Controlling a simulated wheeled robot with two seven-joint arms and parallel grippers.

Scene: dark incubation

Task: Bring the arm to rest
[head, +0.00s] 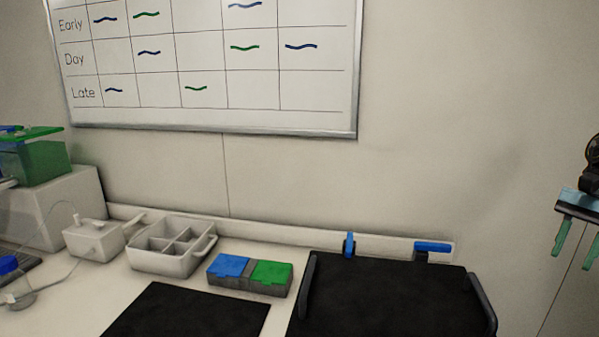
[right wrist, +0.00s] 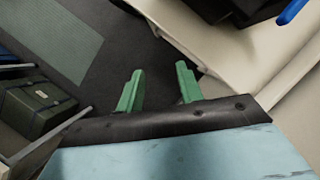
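My right gripper (head: 574,240) hangs at the right edge of the head view, its two green fingers pointing down, in front of the wall and right of the black tray. In the right wrist view its green fingers (right wrist: 160,90) stand apart with nothing between them, over the dark floor beside the pale bench edge. The right gripper is open and empty, and it touches nothing that I can see. My left gripper does not show in either view.
A black tray (head: 390,300) with raised side handles lies on the bench. Left of it are a block with blue and green lids (head: 250,273), a black mat (head: 187,314), a white divided caddy (head: 172,246) and a small white device (head: 93,239). A whiteboard (head: 205,60) hangs behind.

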